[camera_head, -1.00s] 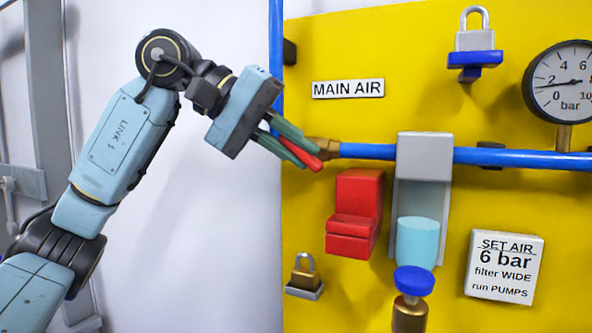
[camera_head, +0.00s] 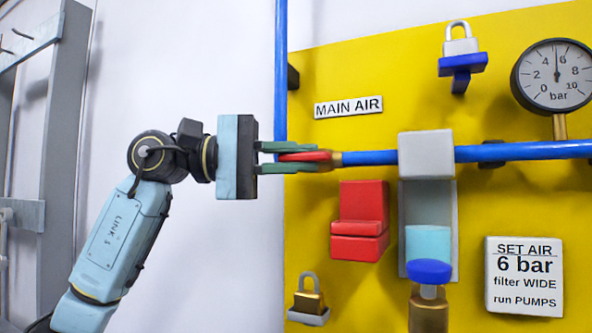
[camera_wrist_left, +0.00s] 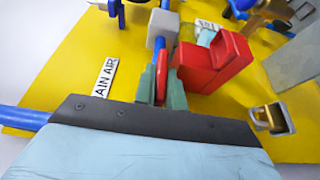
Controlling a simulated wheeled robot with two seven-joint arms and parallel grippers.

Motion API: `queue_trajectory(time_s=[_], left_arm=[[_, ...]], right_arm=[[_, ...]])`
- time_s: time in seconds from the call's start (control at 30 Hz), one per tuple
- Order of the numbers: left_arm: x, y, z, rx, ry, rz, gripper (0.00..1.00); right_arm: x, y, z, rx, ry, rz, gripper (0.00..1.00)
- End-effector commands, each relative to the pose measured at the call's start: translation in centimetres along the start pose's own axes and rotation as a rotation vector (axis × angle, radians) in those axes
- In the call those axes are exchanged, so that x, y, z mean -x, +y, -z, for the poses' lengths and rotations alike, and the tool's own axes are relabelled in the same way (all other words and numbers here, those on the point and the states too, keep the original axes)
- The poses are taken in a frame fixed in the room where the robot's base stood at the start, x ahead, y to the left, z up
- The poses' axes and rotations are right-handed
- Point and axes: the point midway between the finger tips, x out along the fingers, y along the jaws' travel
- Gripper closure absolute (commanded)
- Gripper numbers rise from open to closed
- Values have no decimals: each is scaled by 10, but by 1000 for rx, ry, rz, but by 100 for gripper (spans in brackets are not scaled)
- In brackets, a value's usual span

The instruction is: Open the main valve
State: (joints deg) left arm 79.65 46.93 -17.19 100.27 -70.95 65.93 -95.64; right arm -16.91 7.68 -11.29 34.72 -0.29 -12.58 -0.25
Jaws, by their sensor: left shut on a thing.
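The main valve's red lever (camera_head: 304,156) lies in line with the blue pipe (camera_head: 370,157), just below the MAIN AIR label (camera_head: 348,107). My left gripper (camera_head: 312,158) comes in level from the left and is shut on the red lever, one finger above it and one below. In the left wrist view the red lever (camera_wrist_left: 162,84) shows between the green fingers. The brass valve body (camera_head: 336,159) is just right of the fingertips and partly hidden. The gauge (camera_head: 556,77) has its needle pointing nearly straight up, between 4 and 6 bar. My right gripper is not in view.
A red stepped block (camera_head: 360,222) sits below the pipe. Right of it is a grey filter unit (camera_head: 426,155) with a cyan bowl (camera_head: 428,243) and blue knob (camera_head: 429,271). Padlocks (camera_head: 461,46) and (camera_head: 308,299) hang on the yellow panel. A SET AIR 6 bar sign (camera_head: 524,276) is at right.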

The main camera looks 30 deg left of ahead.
Motion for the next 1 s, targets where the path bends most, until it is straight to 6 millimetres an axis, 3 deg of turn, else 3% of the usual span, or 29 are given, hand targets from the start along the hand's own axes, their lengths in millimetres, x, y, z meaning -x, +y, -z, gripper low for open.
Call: queue_trajectory(time_s=[0.47, 0.5, 0.67, 1.0], left_arm=[[0, 0, 0, 7, 1, -16, 100], [0, 0, 0, 7, 1, -16, 87], [0, 0, 0, 6, 1, -16, 66], [3, 0, 1, 6, 1, -15, 66]], right_arm=[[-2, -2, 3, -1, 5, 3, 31], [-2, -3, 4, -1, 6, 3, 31], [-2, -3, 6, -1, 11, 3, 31], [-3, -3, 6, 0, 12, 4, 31]])
